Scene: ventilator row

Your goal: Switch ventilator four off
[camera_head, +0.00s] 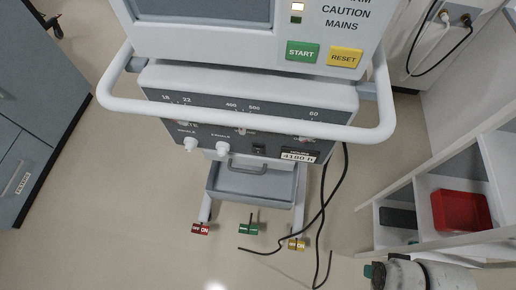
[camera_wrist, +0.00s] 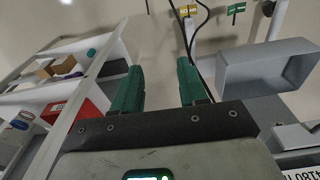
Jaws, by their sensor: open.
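A white and grey ventilator (camera_head: 245,100) fills the middle of the head view, seen from above. Its top panel has a green START button (camera_head: 302,52) and a yellow RESET button (camera_head: 345,57). A small dark switch (camera_head: 259,149) sits low on its grey front, beside a label that seems to start with 4180. I cannot see a mark saying which ventilator is number four. Below hang red (camera_head: 200,229), green (camera_head: 248,230) and yellow (camera_head: 296,244) tags; the red one reads OFF and ON. My gripper (camera_wrist: 158,68) has two green fingers apart, with nothing between them, right of the ventilator.
A white rail (camera_head: 245,120) curves around the ventilator's front, and a grey tray (camera_wrist: 265,68) sits below. Dark cables (camera_head: 322,215) hang at its right. White shelves (camera_head: 440,195) with a red bin (camera_head: 460,210) stand at the right, a grey cabinet (camera_head: 35,100) at the left.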

